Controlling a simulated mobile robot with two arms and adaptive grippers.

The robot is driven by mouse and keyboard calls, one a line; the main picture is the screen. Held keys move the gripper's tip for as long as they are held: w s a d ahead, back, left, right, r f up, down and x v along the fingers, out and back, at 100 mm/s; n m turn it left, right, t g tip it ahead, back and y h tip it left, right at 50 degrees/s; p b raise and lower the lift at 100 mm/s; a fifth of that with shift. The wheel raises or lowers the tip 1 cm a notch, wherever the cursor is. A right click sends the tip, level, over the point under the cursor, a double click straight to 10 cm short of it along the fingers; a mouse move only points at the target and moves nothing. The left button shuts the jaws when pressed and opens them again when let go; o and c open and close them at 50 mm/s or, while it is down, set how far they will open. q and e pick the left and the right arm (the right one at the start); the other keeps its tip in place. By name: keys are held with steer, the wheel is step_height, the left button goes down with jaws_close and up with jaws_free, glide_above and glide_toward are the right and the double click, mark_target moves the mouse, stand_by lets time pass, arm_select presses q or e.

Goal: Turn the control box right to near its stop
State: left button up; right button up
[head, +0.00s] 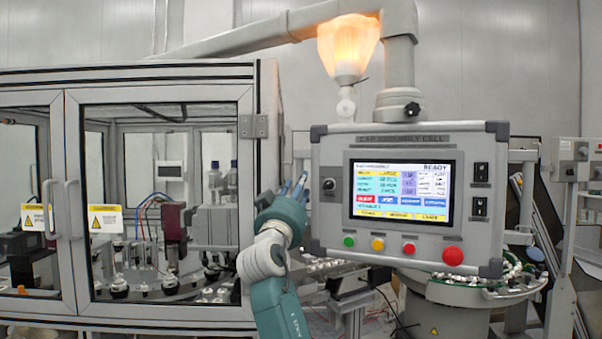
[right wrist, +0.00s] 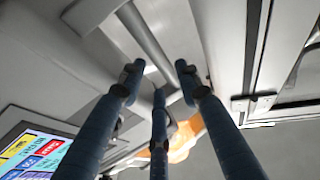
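The control box (head: 328,233) is a grey panel with a lit touch screen (head: 404,192), hanging from an overhead arm; its front faces me. Its screen also shows at the lower left of the right wrist view (right wrist: 35,150). My right gripper (head: 299,183) is upright just left of the box's left edge. In the right wrist view its three blue fingers (right wrist: 162,80) stand apart, with nothing seen held between them. A grey bar (right wrist: 148,40) runs beyond the fingertips; I cannot tell whether they touch it. My left gripper is not in view.
A glazed machine cabinet (head: 255,180) stands close to the left of the gripper. A glowing lamp (head: 347,45) hangs above the box from the overhead arm (head: 255,35). Below the box is a round feeder (head: 470,295) with small parts. Another panel (head: 580,175) stands at far right.

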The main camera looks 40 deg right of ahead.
steer(key=shift+p+x, duration=0.7)
steer(key=shift+x, duration=1.1)
steer(key=shift+w, duration=0.1)
jaws_close()
steer(key=shift+f, duration=0.15)
